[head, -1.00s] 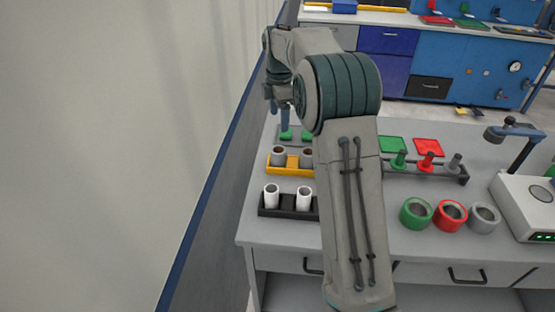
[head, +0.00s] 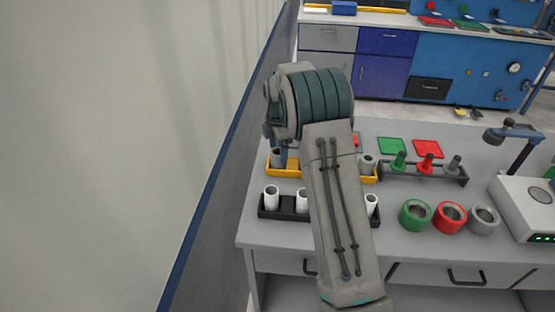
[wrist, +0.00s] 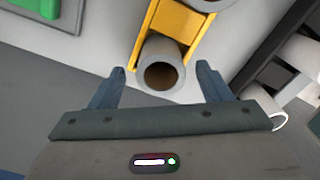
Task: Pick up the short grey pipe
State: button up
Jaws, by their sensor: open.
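A short grey pipe (wrist: 161,64) stands in the yellow holder (wrist: 198,37). In the wrist view its round open end sits between the fingertips of my gripper (wrist: 160,72). The gripper is open, with a finger on either side of the pipe and no clear contact. In the head view the pipe (head: 277,159) is at the left end of the yellow holder (head: 290,173), and my arm hides most of the gripper. Another grey pipe (head: 367,163) stands at the holder's right end; the middle of the holder is covered by my arm.
A black holder with white pipes (head: 271,197) is in front of the yellow one. Green, red and grey rings (head: 450,216) lie to the right, before a rack of pegs (head: 425,165). A pale machine (head: 525,205) stands at far right. A wall is close on the left.

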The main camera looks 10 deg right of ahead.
jog(key=shift+f, duration=0.7)
jog(key=c, duration=1.1)
jog(key=shift+r, duration=0.15)
